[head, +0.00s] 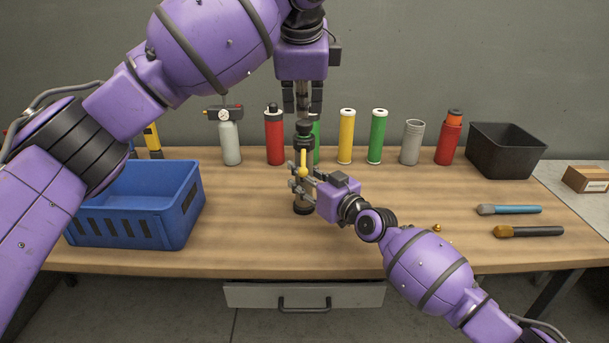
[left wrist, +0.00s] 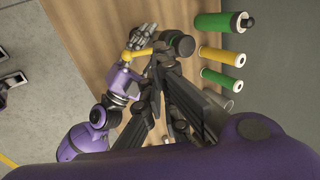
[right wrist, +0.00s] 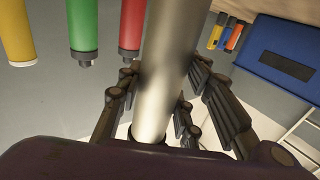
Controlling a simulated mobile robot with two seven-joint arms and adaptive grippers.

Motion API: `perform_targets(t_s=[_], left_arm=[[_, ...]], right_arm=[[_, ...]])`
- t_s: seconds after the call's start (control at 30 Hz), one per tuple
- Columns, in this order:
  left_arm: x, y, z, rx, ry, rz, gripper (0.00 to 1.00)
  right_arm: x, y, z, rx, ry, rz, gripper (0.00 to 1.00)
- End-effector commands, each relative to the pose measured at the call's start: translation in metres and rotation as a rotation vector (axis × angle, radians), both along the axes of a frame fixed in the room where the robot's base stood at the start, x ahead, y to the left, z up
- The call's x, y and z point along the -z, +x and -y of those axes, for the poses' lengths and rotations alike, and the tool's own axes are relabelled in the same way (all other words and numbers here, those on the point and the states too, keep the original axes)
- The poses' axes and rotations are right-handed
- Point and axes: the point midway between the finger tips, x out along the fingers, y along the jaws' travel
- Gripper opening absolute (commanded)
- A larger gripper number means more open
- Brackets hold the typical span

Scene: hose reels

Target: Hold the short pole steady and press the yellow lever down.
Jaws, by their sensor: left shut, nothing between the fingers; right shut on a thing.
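The short pole (head: 303,196) stands upright on the table, with a dark cap and a dark base. It shows as a silver cylinder in the right wrist view (right wrist: 168,60). The yellow lever (head: 303,164) sticks out from near its top towards me; it also shows in the left wrist view (left wrist: 142,51). My right gripper (head: 300,182) is shut on the pole below the lever, coming from the right. My left gripper (head: 303,112) points down, shut and empty, just above the pole's top. Whether its tips touch the cap is unclear.
A blue crate (head: 120,240) stands on the left. Several canisters, such as a yellow one (head: 345,137), line the back. A black bin (head: 505,152) is at the back right. Two brushes (head: 515,209) (head: 530,232) lie on the right. The table in front of the pole is clear.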

Motion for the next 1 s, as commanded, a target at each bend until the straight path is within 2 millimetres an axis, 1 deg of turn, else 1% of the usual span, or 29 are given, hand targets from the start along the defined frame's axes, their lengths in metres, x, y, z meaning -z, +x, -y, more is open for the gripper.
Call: perform_targets(t_s=[0.6, 0.73, 0.97, 1.0], left_arm=[[0.0, -0.049, -0.001, 0.001, 0.0, 0.001, 0.0], [0.0, -0.055, -0.002, 0.0, 0.0, 0.0, 0.0], [0.0, -0.056, -0.002, -0.001, 0.0, 0.0, 0.0], [0.0, -0.056, -0.002, -0.001, 0.0, 0.0, 0.0]], right_arm=[[0.0, 0.0, 0.0, 0.0, 0.0, 0.0, 0.0], [0.0, 0.0, 0.0, 0.0, 0.0, 0.0, 0.0], [0.0, 0.0, 0.0, 0.0, 0.0, 0.0, 0.0], [0.0, 0.0, 0.0, 0.0, 0.0, 0.0, 0.36]])
